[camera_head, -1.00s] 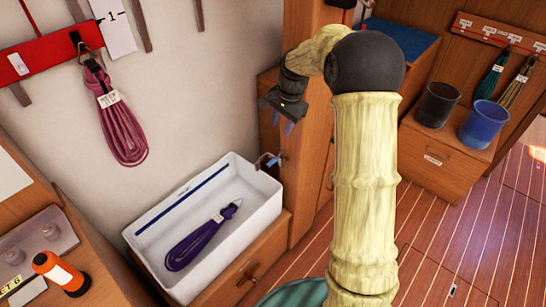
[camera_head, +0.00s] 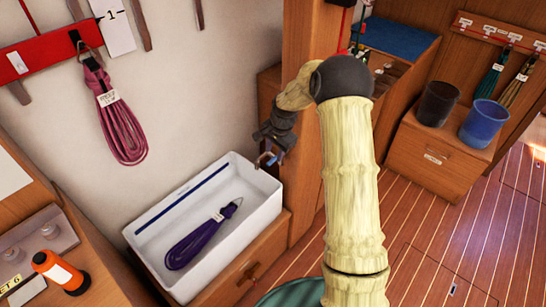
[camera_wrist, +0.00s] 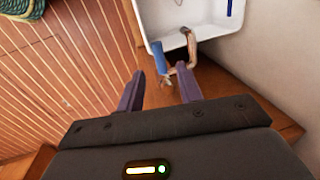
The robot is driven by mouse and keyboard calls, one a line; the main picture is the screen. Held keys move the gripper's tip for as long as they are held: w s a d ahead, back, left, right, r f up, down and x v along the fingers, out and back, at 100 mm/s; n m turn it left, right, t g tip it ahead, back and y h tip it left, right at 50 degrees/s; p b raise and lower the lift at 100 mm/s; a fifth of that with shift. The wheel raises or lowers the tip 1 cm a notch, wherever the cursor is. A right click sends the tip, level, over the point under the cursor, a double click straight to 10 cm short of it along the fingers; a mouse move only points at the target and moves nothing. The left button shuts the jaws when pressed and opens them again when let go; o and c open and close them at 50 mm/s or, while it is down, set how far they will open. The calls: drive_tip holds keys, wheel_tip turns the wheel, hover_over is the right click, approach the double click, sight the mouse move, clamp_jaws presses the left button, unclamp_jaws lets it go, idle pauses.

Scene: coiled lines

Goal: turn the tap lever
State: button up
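The tap (camera_head: 265,159) stands at the right rim of a white sink (camera_head: 262,190), with its spout curving over the basin. In the wrist view the tap's bronze spout (camera_wrist: 191,45) and blue lever (camera_wrist: 160,58) show just past my fingertips. My gripper (camera_wrist: 160,76) is open, its two purple-grey fingers spread either side of the tap's base in the picture. No contact with the lever is visible. In the head view my gripper (camera_head: 272,143) hangs just above the tap and partly hides it.
A purple coiled line (camera_head: 198,243) lies in the sink. A wooden post (camera_head: 304,150) rises beside the tap. A pink coiled line (camera_head: 121,125) hangs on the wall. Two buckets stand on a cabinet (camera_head: 435,158) at right.

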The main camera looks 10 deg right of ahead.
sight(272, 160)
drive_tip(key=shift+w+a+f, duration=0.15)
drive_tip(key=shift+f, duration=0.8)
drive_tip(key=shift+w+a+f, duration=0.1)
drive_tip(key=shift+w+f, duration=0.05)
drive_tip(key=shift+f, duration=0.8)
clamp_jaws()
